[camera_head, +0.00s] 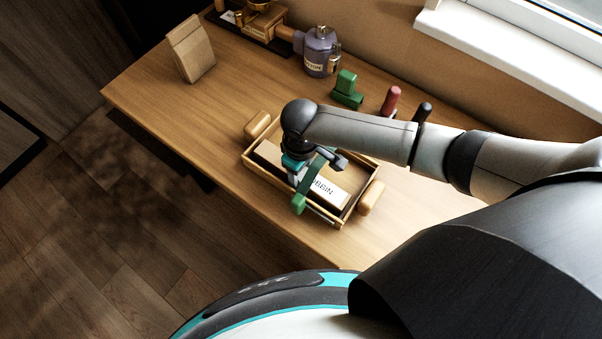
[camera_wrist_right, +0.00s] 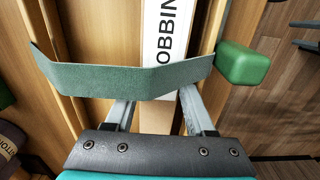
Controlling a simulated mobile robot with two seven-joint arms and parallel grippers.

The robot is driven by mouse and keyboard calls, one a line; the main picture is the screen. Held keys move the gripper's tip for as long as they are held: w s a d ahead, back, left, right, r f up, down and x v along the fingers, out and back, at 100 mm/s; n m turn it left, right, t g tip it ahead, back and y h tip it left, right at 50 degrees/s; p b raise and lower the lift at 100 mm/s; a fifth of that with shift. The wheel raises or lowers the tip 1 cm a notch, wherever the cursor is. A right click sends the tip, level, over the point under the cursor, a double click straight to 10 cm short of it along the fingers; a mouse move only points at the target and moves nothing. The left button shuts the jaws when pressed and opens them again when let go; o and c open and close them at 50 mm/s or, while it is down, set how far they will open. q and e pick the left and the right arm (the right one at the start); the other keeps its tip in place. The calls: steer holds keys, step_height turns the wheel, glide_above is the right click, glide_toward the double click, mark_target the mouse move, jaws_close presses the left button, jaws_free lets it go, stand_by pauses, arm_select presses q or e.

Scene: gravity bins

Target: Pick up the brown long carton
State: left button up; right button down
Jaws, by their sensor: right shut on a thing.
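The brown long carton (camera_head: 338,198) lies in a shallow wooden tray (camera_head: 337,223). A dark green strip (camera_wrist_right: 120,82) crosses over the carton at the fingers and hides the fingertips. A lighter green block (camera_wrist_right: 243,63) is at one end of the strip; I cannot tell if they are one piece. My left gripper is out of view.
The tray has wooden handles (camera_head: 371,198) at both ends. Behind it stand a green object (camera_head: 347,90), a red-topped piece (camera_head: 390,101) and a purple labelled bottle (camera_head: 319,52). A paper bag (camera_head: 190,50) stands at the far left. The table (camera_head: 150,92) is clear left of the tray.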

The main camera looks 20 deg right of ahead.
step_height(320, 180, up, 20)
steer(key=p, duration=0.3)
stand_by(0.3)
stand_by(0.8)
